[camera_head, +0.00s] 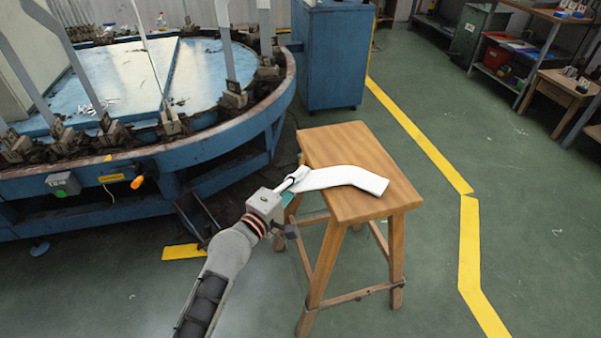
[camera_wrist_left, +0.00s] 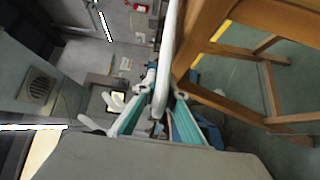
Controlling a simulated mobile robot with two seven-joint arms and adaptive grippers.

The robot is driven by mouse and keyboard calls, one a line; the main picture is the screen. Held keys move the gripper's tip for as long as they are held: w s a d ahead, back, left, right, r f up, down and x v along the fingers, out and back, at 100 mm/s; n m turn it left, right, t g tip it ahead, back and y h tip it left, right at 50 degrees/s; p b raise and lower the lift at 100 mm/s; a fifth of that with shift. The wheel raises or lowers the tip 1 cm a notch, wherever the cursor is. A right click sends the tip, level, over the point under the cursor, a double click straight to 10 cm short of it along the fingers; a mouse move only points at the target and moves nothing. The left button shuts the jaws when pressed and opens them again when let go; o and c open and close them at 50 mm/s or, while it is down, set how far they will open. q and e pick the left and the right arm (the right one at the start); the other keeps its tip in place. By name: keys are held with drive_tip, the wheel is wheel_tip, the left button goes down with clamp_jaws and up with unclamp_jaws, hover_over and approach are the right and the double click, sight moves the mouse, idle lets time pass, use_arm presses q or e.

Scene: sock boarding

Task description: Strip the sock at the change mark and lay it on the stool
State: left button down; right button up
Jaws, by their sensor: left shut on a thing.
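The white sock (camera_head: 340,177) is bent and stretches across the wooden stool (camera_head: 350,145), over the near half of its seat. Its foot end points right, and its left end reaches past the seat's left edge. My left gripper (camera_head: 290,189) is shut on that left end, just off the seat's left edge. In the left wrist view the sock (camera_wrist_left: 163,75) runs up as a narrow white strip from between the teal fingers (camera_wrist_left: 158,105), with the stool's wood (camera_wrist_left: 215,35) close on the right. I cannot tell how firmly the sock rests on the seat. My right gripper is not in view.
The blue round boarding machine (camera_head: 230,125) with several upright grey boards stands at left. An orange knob (camera_head: 137,182) and a green button box (camera_head: 63,184) are on its side. A blue cabinet (camera_head: 337,60) stands behind the stool. Yellow floor lines (camera_head: 469,250) and open floor lie right.

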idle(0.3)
use_arm(q)
drive_tip(key=shift+f, duration=0.2)
idle(0.3)
drive_tip(key=c, duration=2)
unclamp_jaws()
drive_tip(key=v, duration=1.2)
